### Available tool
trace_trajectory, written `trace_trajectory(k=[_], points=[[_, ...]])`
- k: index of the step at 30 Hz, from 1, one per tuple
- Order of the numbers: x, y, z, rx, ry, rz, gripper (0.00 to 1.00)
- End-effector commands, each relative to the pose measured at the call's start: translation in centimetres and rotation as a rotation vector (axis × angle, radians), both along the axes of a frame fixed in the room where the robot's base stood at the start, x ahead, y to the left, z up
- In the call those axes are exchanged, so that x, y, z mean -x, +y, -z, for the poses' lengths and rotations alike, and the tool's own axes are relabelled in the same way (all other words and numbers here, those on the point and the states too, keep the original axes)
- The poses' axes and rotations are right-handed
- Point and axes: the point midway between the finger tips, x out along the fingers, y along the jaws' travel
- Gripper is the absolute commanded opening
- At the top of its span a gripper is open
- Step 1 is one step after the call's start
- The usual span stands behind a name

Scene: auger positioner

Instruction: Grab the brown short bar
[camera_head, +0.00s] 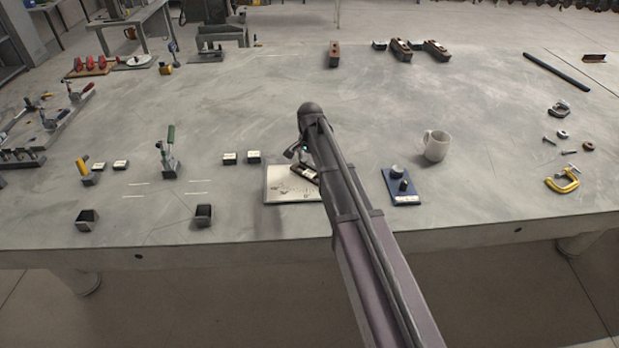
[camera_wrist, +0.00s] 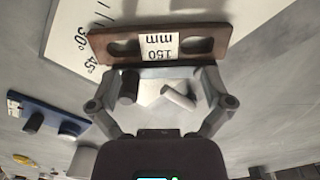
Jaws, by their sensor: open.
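A brown bar (camera_head: 306,174) with two slots and a white "150 mm" label lies on a white sheet with angle marks, partly hidden by my arm. In the wrist view the bar (camera_wrist: 103,46) spans the upper middle, just beyond the fingertips. My gripper (camera_wrist: 162,82) is open, its fingers spread on either side below the bar. Nothing is clearly held; contact with the bar cannot be told. In the head view my gripper (camera_head: 300,151) is beside the bar, largely behind the arm.
The white sheet (camera_head: 282,191) is near the table's front edge. A blue block with knobs (camera_head: 401,187) and a white mug (camera_head: 436,146) stand to the right. Several brown blocks (camera_head: 400,51) sit at the back. A yellow clamp (camera_head: 565,182) lies far right.

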Motion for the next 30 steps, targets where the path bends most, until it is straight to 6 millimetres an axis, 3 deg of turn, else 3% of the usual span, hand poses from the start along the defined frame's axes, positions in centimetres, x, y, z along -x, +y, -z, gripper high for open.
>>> trace_trajectory(k=[13,30], points=[[0.2,0.1,3.6,0.0,0.0,0.0,1.0],[0.2,0.1,4.0,0.0,0.0,0.0,1.0]])
